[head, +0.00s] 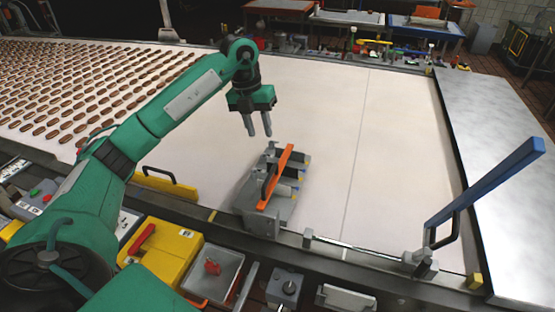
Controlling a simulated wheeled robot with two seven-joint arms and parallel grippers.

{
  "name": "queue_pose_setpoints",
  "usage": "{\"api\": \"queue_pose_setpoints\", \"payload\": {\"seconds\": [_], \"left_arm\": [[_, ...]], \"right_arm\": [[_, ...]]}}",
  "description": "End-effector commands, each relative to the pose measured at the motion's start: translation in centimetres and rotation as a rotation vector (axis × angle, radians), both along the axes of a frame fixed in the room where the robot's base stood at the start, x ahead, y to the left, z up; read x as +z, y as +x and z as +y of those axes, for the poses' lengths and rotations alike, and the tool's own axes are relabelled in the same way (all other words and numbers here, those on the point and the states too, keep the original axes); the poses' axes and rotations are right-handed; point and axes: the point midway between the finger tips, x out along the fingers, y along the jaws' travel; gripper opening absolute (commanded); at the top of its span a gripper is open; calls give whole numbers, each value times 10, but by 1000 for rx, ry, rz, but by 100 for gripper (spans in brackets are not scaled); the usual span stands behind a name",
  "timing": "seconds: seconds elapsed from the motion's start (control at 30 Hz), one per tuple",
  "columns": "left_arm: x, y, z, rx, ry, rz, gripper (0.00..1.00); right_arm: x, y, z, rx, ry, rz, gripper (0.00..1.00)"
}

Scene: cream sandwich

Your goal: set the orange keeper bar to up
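The orange keeper bar (279,170) lies low across the top of a grey slotted fixture (280,212) at the near edge of the pale belt. A black handle (267,181) shows on the bar's left side. My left gripper (258,133) hangs above and behind the far end of the bar, pointing down. Its two fingers are apart with nothing between them, and it appears clear of the bar. My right gripper is not in view.
A long blue bar (490,188) with a black handle slants up at right. A yellow bar (166,187) lies low at the left near edge. Rows of brown pieces (80,85) cover the belt's left part. The belt (395,150) right of the fixture is clear.

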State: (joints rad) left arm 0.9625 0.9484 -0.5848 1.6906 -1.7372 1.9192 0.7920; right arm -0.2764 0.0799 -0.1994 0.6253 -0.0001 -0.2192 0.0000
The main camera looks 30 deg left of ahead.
Motion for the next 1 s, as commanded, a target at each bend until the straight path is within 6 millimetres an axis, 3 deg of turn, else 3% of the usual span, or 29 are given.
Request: {"api": "queue_pose_setpoints", "payload": {"seconds": [0.17,0.3,0.4,0.73,1.0], "left_arm": [[-14,0,-3,-1,1,4,34],[-35,1,-7,-1,0,5,34],[-53,1,-11,-1,0,6,34],[-112,4,-23,-1,-1,4,34],[-133,5,-26,-1,-1,0,34]], "right_arm": [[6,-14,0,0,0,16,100],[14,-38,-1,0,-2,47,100],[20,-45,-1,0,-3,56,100],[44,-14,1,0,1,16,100],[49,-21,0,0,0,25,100]]}}
